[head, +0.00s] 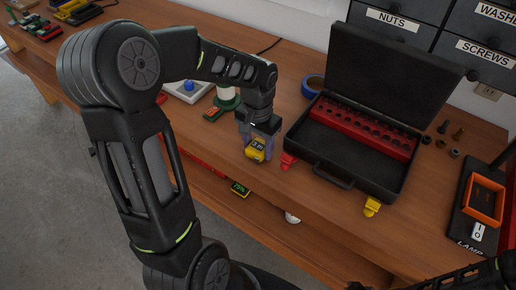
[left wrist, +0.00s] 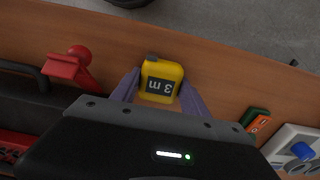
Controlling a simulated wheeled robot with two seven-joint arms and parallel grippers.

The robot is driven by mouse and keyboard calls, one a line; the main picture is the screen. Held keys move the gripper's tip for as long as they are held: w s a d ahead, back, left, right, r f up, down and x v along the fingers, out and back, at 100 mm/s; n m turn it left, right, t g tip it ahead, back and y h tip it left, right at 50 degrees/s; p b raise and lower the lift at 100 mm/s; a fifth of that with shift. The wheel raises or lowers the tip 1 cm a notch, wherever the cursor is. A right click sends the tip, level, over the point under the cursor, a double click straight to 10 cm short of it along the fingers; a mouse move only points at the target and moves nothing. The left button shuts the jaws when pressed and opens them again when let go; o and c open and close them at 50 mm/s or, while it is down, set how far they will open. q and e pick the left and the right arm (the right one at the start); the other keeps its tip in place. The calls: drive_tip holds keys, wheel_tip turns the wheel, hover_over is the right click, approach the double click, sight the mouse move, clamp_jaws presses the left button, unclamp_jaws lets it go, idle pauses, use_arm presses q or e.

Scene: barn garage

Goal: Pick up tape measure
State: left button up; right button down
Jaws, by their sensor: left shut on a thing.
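The tape measure (head: 256,149) is small and yellow with a "3 m" label. It is at the wooden workbench (head: 360,240), left of the open black case. My left gripper (head: 255,154) points down over it with a finger on each side, shut on it. In the left wrist view the tape measure (left wrist: 161,81) sits between the two grey-purple fingers (left wrist: 158,88). I cannot tell whether it touches the bench. A piece of my right arm shows at the bottom right of the head view; its gripper is not clearly in view.
The open black case (head: 345,170) with a red socket rack stands right of my gripper. A red clamp (head: 288,160) and a yellow one (head: 371,206) lie near it. Blue tape (head: 312,86) is behind. Bare bench lies front right.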

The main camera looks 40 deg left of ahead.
sight(257, 146)
use_arm(q)
drive_tip(key=shift+c, duration=0.9)
drive_tip(key=shift+w+r, duration=0.1)
drive_tip(key=shift+r, duration=0.45)
wheel_tip(257, 146, up, 9)
drive_tip(key=shift+b, duration=0.8)
drive_tip(key=shift+a, duration=0.1)
